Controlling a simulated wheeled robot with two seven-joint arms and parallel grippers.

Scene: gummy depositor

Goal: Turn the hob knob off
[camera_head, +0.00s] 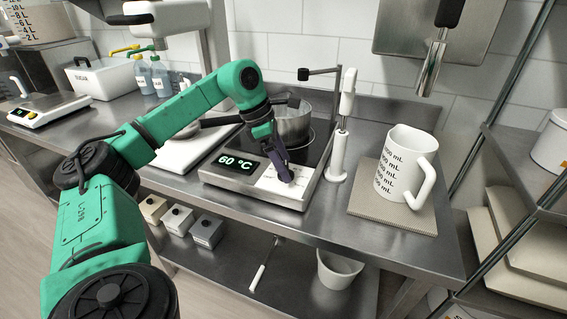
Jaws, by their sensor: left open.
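The hob (258,200) stands on the steel counter. Its lit display (239,163) reads 60 °C. My left arm reaches in from the left, and my left gripper (285,176) is open, pointing down over the right side of the hob's front panel. The knob is hidden or too small to make out beneath the fingers, and I cannot tell whether they touch it. My right gripper is not in view.
A white measuring jug (402,168) stands on a mat (391,212) to the right. A white upright stand (339,150) is close beside the hob. A white board (187,153) lies to the left. The counter's front edge runs just before the hob.

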